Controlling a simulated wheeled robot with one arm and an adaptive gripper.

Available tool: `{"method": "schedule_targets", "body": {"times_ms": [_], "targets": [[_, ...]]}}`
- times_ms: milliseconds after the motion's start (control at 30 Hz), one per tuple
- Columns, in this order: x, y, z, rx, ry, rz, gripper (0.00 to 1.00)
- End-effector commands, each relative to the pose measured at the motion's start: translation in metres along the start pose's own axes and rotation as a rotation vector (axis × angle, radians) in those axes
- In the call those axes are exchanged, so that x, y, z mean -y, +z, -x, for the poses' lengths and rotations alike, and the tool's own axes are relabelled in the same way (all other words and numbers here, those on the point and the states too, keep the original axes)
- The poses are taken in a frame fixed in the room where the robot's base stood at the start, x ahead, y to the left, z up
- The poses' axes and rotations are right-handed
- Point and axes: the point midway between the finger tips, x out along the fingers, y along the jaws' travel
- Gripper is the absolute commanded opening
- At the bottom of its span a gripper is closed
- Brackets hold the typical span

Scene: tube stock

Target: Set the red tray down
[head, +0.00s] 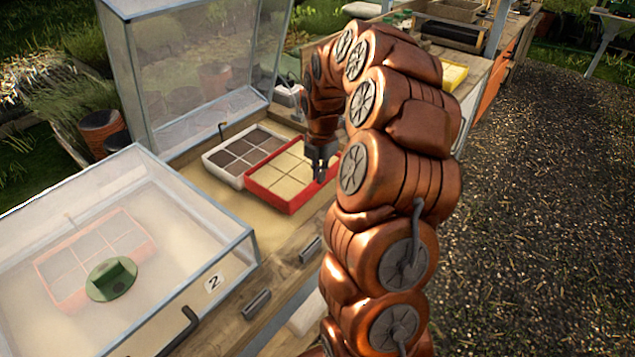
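A red tray (267,199) with several pale, sand-coloured cells sits low in the middle of the bench, in the open cold frame. My gripper (320,177) points down at the tray's right rim, and its dark fingertips overlap that rim in the picture. The fingers are too small to tell whether they are closed on the rim. I cannot tell whether the tray's underside touches the sandy bed. Another reddish tray (72,290) shows faintly through the clear lid of the box at the lower left.
A white tray (213,168) with dark cells lies close against the red tray's left side. The clear raised lid (195,70) stands behind it. The closed box, marked 2 (214,283), bears a green object (112,278). A wooden ledge (287,245) runs in front. My arm hides much of the right.

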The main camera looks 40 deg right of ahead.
Motion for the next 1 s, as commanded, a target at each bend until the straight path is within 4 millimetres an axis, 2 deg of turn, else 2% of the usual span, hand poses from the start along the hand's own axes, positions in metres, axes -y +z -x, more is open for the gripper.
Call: {"method": "schedule_targets", "body": {"times_ms": [400, 767, 800, 1000], "targets": [[0.001, 0.000, -0.038, 0.002, 0.002, 0.001, 0.00], [0.001, 0.000, -0.043, 0.002, 0.003, 0.001, 0.00], [0.001, 0.000, -0.043, 0.001, 0.002, 0.001, 0.06], [0.001, 0.000, -0.043, 0.001, 0.001, 0.001, 0.27]]}}
